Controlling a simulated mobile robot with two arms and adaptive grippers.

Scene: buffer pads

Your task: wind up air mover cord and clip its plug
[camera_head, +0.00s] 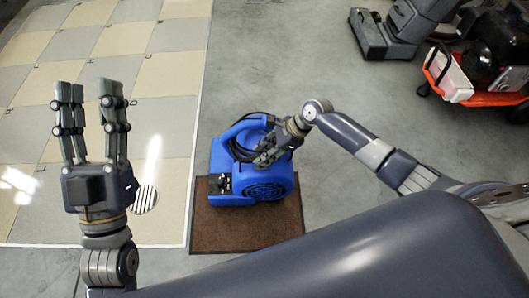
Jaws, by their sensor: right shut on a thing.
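The blue air mover (223,157) stands on a brown mat (231,235) in the middle of the head view. Its black cord (237,151) lies in loops around the upper part of the housing. My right gripper (264,156) is over the top right of the air mover, shut at the cord; the fingers hide the exact hold. My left gripper (91,95) is raised at the left with its fingers apart and empty, away from the air mover. I cannot make out the plug.
A pale tiled floor area (165,75) with a round drain grate (144,198) lies at the left. A dark floor machine (371,38) and an orange machine (449,88) stand at the upper right. Grey floor (290,55) behind the air mover is clear.

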